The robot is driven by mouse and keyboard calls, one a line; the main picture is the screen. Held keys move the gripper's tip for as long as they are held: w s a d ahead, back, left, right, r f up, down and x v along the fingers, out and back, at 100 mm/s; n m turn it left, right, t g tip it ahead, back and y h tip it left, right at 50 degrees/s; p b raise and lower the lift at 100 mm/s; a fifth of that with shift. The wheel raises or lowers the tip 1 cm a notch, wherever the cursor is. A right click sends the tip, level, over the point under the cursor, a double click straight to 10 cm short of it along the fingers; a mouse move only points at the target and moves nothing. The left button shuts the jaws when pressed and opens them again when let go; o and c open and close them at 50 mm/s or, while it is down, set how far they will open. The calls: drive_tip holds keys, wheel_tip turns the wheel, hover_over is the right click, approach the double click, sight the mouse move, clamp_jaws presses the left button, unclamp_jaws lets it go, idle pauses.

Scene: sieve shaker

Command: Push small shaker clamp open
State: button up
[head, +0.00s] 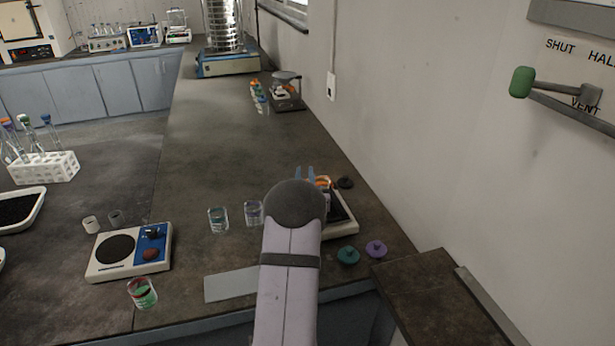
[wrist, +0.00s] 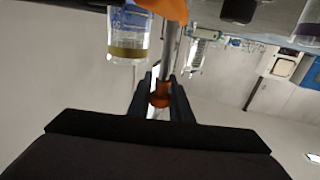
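The small shaker (head: 342,228) stands on the bench to the right of my gripper in the head view, mostly hidden behind my arm. Orange parts of it (head: 323,182) show just right of my fingertips. My gripper (head: 305,172) points away from the camera, its two fingertips apart. In the wrist view my gripper (wrist: 161,95) has its fingers on either side of a metal rod with an orange-brown collar (wrist: 160,93). I cannot tell whether the fingers touch the collar. A larger orange piece (wrist: 168,9) sits at the top edge, beside a glass vessel with a yellowish band (wrist: 127,42).
Two glass beakers (head: 218,219) (head: 253,212) stand left of my arm. A hotplate (head: 130,250) and a beaker with green and red contents (head: 142,293) are further left. Dark, green and purple knobs (head: 376,249) lie at the right edge.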

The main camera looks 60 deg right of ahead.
drive_tip(key=o, duration=0.4)
drive_tip(key=shift+w+a, duration=0.1)
drive_tip(key=shift+c, duration=0.2)
drive_tip(key=b+v, duration=0.2)
drive_tip(key=v, duration=0.5)
drive_tip(key=shift+r, duration=0.1)
